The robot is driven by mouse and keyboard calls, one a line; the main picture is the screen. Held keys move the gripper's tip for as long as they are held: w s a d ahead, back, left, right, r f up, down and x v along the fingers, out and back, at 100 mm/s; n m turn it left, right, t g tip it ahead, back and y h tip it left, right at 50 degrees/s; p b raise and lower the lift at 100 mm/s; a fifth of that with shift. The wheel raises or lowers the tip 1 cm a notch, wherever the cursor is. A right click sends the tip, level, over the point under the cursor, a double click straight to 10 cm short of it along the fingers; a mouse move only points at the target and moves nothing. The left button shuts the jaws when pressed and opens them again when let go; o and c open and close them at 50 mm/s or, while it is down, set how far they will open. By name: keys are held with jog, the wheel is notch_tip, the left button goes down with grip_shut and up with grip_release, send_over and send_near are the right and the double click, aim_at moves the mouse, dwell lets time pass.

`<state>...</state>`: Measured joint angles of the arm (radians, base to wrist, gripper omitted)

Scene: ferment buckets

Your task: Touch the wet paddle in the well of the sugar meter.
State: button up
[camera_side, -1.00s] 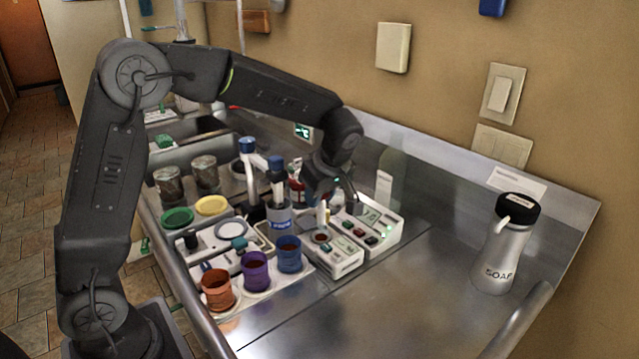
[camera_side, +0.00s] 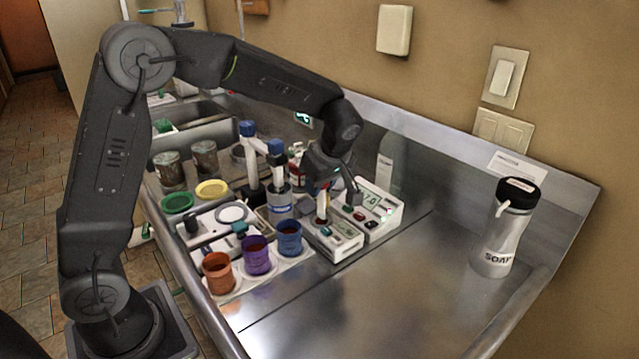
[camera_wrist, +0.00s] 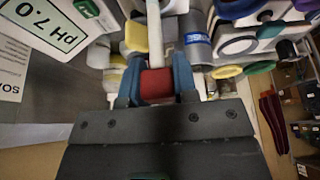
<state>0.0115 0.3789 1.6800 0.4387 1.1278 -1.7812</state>
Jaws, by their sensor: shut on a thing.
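My gripper (camera_side: 322,186) is over the left of two white meters. In the wrist view its blue fingers (camera_wrist: 156,84) are shut on the red grip of the paddle (camera_wrist: 156,87), whose pale shaft runs away from the jaws. In the side view the paddle (camera_side: 322,206) hangs roughly upright over the round well of the sugar meter (camera_side: 337,241). I cannot tell whether its tip touches the well. The wrist view does not show the well clearly.
The pH meter (camera_side: 382,213) stands close on the right, its display (camera_wrist: 42,28) reading pH 7.0. Orange (camera_side: 217,273), purple (camera_side: 257,256) and blue (camera_side: 289,239) buckets stand front left. A soap bottle (camera_side: 507,232) is far right. The counter between is clear.

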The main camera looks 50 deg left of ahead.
jog(key=shift+f, duration=0.55)
dwell(0.6)
dwell(0.4)
jog(key=shift+r, duration=3.05)
